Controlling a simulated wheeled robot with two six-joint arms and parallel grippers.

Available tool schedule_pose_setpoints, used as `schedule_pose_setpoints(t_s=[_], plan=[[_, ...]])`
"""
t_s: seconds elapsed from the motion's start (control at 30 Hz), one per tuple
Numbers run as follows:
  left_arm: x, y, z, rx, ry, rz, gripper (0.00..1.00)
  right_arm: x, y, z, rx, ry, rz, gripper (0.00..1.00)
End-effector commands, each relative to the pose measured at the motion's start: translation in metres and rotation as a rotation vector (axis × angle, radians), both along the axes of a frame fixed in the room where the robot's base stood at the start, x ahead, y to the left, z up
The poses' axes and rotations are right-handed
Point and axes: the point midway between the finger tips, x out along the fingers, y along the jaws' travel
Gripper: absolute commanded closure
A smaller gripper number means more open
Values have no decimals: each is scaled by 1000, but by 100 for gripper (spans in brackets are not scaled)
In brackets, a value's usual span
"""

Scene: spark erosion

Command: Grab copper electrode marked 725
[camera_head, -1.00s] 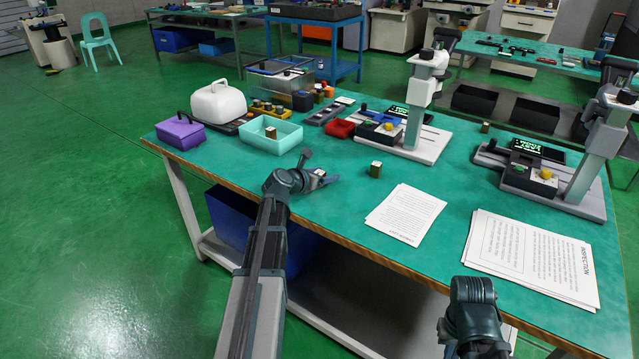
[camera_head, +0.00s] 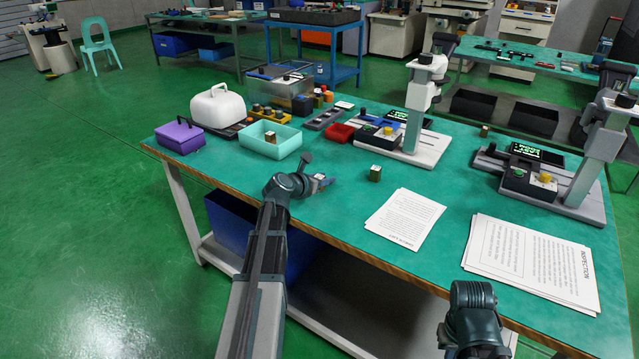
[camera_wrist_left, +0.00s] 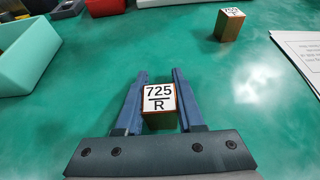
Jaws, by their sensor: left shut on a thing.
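The copper electrode marked 725 (camera_wrist_left: 160,100) is a small copper-brown block with a white top label reading "725" over "R". It sits between the two blue fingers of my left gripper (camera_wrist_left: 158,88) in the left wrist view, and the gripper is shut on it. In the head view my left gripper (camera_head: 321,183) is low over the green table near its front edge, and the block is hard to make out there. A second labelled block (camera_wrist_left: 229,25) stands apart ahead and to the right; it also shows in the head view (camera_head: 375,174).
A turquoise bin (camera_head: 285,148) with a block in it stands left of the gripper, beside a purple box (camera_head: 180,138). Paper sheets (camera_head: 405,219) lie to the right. Two measuring stands (camera_head: 425,155) stand behind. The table around the held block is clear.

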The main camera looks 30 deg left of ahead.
Motion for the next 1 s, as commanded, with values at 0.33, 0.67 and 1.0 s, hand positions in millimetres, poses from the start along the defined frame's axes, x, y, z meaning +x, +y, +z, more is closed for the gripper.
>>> schedule_pose_setpoints(t_s=[0.33,0.67,1.0], plan=[[0,0,11,0,0,0,100,0,0,11,0,0,0,100],[-6,-12,39,0,0,-2,100,0,0,39,0,0,0,100],[-37,-91,45,0,0,-4,100,0,0,45,0,0,0,100]])
